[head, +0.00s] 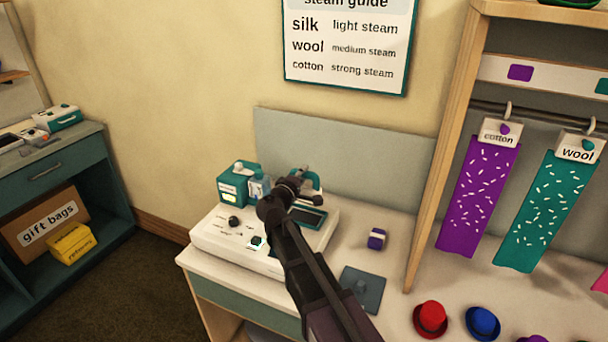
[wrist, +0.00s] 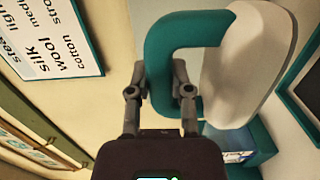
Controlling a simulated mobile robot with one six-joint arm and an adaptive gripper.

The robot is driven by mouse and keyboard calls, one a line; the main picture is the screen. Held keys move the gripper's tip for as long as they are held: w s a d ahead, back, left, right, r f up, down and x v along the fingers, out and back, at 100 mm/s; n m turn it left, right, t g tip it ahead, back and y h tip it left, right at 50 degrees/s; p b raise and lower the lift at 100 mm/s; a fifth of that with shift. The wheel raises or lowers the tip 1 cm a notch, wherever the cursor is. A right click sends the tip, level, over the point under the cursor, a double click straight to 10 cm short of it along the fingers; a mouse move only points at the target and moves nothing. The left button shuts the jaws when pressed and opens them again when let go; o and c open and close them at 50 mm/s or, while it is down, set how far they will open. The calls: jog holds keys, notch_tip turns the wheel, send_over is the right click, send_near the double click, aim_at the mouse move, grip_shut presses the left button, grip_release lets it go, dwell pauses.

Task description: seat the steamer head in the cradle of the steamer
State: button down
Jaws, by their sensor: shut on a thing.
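The steamer (head: 220,240) is a white console on the counter, with knobs on top and a teal tank (head: 235,187) at its back left. A dark teal-framed recess, likely the cradle (head: 308,216), lies on its right; a dark teal-edged panel (wrist: 303,90) shows at the wrist view's right edge. My gripper (wrist: 161,78) is shut on the teal loop handle of the steamer head (wrist: 240,65), which has a rounded white body. In the head view my arm largely hides the head; a teal bit of handle shows beside my gripper (head: 298,182). Contact with the cradle cannot be told.
A purple-and-white block (head: 376,239) and a grey-blue mat (head: 363,289) lie right of the steamer. Small hats, red (head: 430,318) and blue (head: 483,323), stand farther right below hanging cloths (head: 480,195). A grey panel (head: 350,160) stands behind the steamer.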

aim_at(304, 192)
jog(key=shift+f, duration=0.2)
jog(key=shift+f+b, duration=3.1)
jog(key=shift+b, duration=0.2)
jog(key=shift+f+b, duration=1.5)
dwell(0.3)
jog(key=shift+c, duration=2.3)
grip_release()
jog(key=shift+s, duration=0.2)
jog(key=v, duration=1.1)
jog(key=shift+s+a, duration=0.2)
jog(key=shift+s, duration=0.15)
